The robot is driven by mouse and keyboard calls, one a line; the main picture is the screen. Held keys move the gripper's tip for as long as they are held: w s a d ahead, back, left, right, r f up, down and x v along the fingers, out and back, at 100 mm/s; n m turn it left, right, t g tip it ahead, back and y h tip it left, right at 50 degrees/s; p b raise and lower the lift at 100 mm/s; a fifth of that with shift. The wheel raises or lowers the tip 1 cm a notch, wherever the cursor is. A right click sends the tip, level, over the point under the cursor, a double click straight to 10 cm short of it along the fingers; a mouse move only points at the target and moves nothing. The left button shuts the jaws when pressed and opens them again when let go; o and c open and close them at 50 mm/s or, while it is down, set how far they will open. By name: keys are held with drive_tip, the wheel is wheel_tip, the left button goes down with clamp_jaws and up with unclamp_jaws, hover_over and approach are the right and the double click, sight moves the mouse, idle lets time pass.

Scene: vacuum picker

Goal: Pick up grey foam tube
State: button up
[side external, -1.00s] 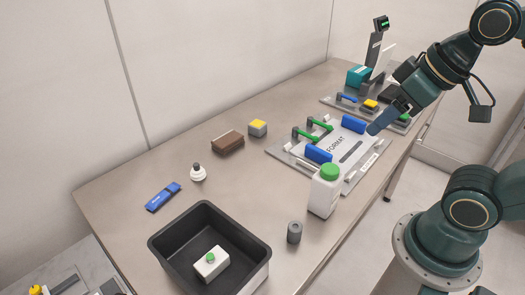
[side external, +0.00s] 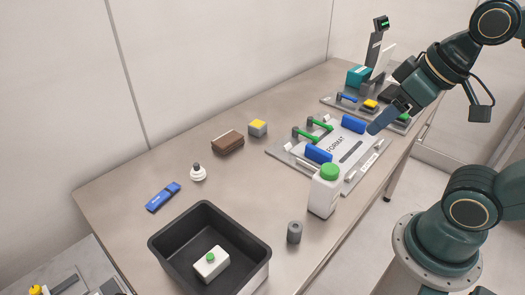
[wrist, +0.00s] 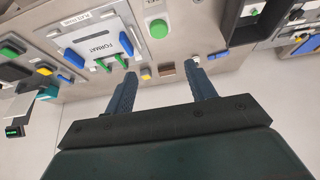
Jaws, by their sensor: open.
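The grey foam tube (side external: 294,232) is a short dark grey cylinder. It stands upright on the table near the front edge, between the black bin and the white bottle, in the side view. I cannot make it out clearly in the wrist view. My gripper (side external: 386,120) is well up and to the right of it in the side view, by the far end of the FORMAT board. In the wrist view, the two blue-grey fingers of my gripper (wrist: 163,75) are apart with nothing between them. The gripper is open and empty, and far from the tube.
A white bottle with a green cap (side external: 325,190) stands close to the tube. A black bin (side external: 165,243) holds a small white container (side external: 211,264). The FORMAT board (side external: 352,162) carries blue and green parts. A brown block (side external: 228,142) and a blue packet (side external: 163,197) lie behind.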

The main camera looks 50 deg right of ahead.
drive_tip(key=m+g, duration=0.6)
drive_tip(key=m, duration=0.5)
hover_over(295, 226)
wheel_tip(295, 226, down, 14)
drive_tip(key=shift+f, duration=0.15)
drive_tip(key=shift+f, duration=0.1)
drive_tip(key=shift+f, duration=4.15)
drive_tip(key=shift+f, duration=0.15)
